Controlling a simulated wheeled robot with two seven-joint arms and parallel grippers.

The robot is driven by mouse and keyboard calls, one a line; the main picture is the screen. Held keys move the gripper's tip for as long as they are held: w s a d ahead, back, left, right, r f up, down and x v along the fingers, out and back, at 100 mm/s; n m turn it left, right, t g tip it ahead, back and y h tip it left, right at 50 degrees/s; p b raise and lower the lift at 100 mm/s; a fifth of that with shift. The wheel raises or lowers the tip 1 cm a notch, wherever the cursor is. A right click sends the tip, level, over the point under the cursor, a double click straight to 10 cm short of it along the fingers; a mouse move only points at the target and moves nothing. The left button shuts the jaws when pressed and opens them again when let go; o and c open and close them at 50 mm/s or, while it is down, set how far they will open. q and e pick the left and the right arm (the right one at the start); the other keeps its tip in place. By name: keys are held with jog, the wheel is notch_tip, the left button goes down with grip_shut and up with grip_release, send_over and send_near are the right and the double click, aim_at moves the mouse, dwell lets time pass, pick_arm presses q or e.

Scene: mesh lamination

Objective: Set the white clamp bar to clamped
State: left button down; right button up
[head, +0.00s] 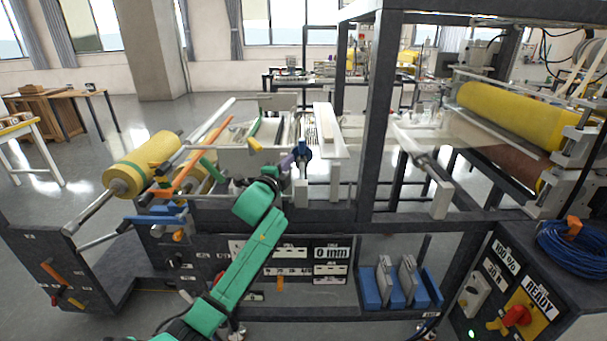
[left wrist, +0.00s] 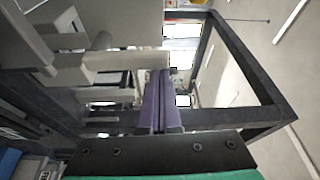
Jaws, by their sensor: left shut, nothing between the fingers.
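A long white bar (head: 327,130), which looks like the clamp bar, lies over the middle of the machine, pointing away from me. I cannot tell its clamp state from its position. My left gripper (head: 285,162) is on the green arm, just left of this bar and a blue knob (head: 303,151). Its purple fingers (left wrist: 157,78) are together and empty in the left wrist view. A pale block-ended bar (left wrist: 122,61) lies close to the fingertips there; I cannot tell whether they touch. My right gripper is not in view.
A yellow roll (head: 140,165) is at the left, with orange and green levers near it. A dark upright post (head: 378,120) stands right of the bar. A blue holder (head: 400,290) and a control box with a red switch (head: 516,316) are at the lower right.

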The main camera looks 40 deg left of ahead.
pick_arm(q)
jog(key=shift+s+a+f+n+t+y+b, duration=0.1)
jog(key=shift+s+a+n+t+y+b, duration=0.3)
jog(key=shift+n, duration=0.75)
jog(key=shift+s+a+f+n+t+y+b, duration=0.2)
jog(key=shift+s+a+n+b, duration=0.3)
jog(key=shift+a+n+b, duration=0.55)
jog(key=shift+s+a+f+n+t+y+b, duration=0.15)
jog(key=shift+s+a+n+y+b, duration=0.25)
jog(key=shift+n, duration=0.9)
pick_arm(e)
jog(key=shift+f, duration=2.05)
pick_arm(q)
jog(key=shift+r, duration=0.1)
